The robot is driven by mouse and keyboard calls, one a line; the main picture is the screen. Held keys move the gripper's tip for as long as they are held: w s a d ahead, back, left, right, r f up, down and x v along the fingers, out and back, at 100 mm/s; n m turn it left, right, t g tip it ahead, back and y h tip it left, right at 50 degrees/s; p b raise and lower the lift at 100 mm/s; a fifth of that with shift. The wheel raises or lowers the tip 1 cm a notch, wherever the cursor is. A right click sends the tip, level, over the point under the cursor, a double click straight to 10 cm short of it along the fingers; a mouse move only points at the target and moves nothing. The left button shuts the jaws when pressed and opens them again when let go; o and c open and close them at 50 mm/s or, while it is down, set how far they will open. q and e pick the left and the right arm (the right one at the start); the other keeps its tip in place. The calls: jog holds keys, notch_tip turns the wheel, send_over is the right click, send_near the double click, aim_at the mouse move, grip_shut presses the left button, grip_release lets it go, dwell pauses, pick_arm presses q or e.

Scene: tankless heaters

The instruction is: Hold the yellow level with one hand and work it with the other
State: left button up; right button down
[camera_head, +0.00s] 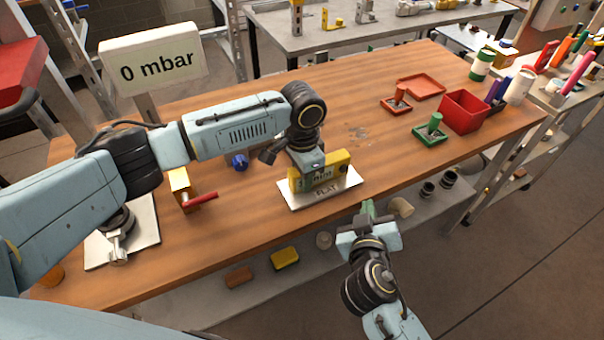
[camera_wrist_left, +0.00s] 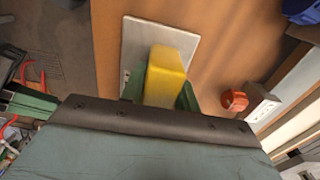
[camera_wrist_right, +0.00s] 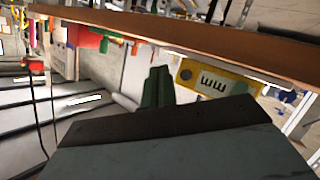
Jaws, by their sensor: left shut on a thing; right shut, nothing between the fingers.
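The yellow level (camera_head: 334,163) stands on a pale plate marked "FLAT" (camera_head: 321,192) near the front edge of the wooden table. My left gripper (camera_head: 314,172) reaches it from above and is shut on it. In the left wrist view the level (camera_wrist_left: 165,75) sits between the green fingers (camera_wrist_left: 163,95). My right gripper (camera_head: 368,209) is shut and empty, in front of the table edge, to the right of the plate and apart from the level.
A red-handled valve with a yellow body (camera_head: 180,187) and a blue knob (camera_head: 240,161) stand left of the level. A "0 mbar" sign (camera_head: 155,60) rises at the back left. A red bin (camera_head: 465,112) and a green-handled tool (camera_head: 433,130) are at right. Bare wood lies behind the level.

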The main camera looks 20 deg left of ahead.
aim_at(343, 169)
jog(key=shift+m+h, duration=0.8)
jog(key=shift+w+a+r, duration=0.25)
jog(key=shift+w+a, duration=1)
jog(key=shift+w, duration=0.3)
jog(key=shift+w+a+r, duration=0.2)
jog(key=shift+w+a, duration=1.05)
jog(key=shift+w, duration=0.3)
jog(key=shift+w+a, duration=0.1)
jog(key=shift+w+a, duration=0.35)
jog(key=shift+w, duration=0.05)
jog(key=shift+s+d, duration=0.45)
jog(key=shift+s, duration=0.05)
